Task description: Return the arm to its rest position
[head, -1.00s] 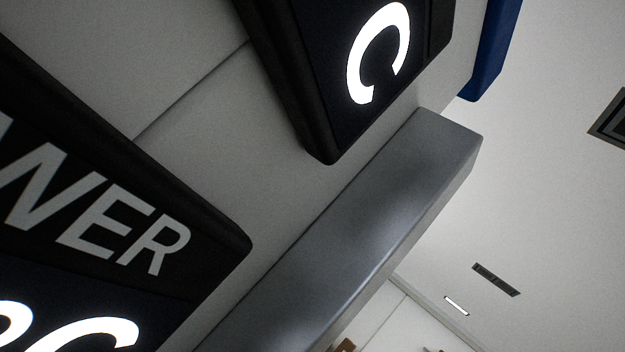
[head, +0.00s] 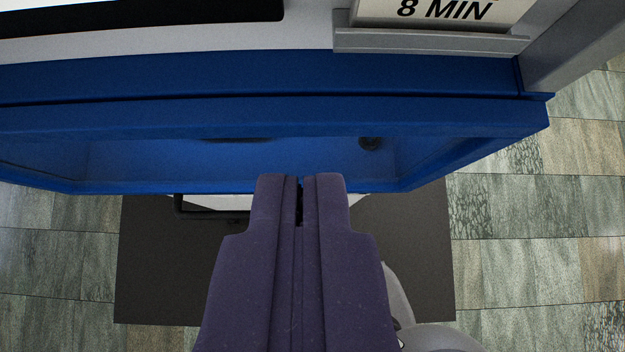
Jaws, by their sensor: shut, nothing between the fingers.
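My gripper (head: 301,180) is in the lower middle of the head view, seen from behind, with its two dark purple fingers together and nothing between them. Its tips overlap the lower edge of a blue panel (head: 270,115) of the machine in front of me. I cannot tell whether they touch it or stay apart from it. The arm's rest position is not marked in view.
The blue panel spans most of the view's width. Above it are a grey-white front and a sign (head: 440,12) reading "8 MIN". A dark mat (head: 160,285) lies on the tiled floor (head: 520,260) below. Tiled floor shows free on both sides.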

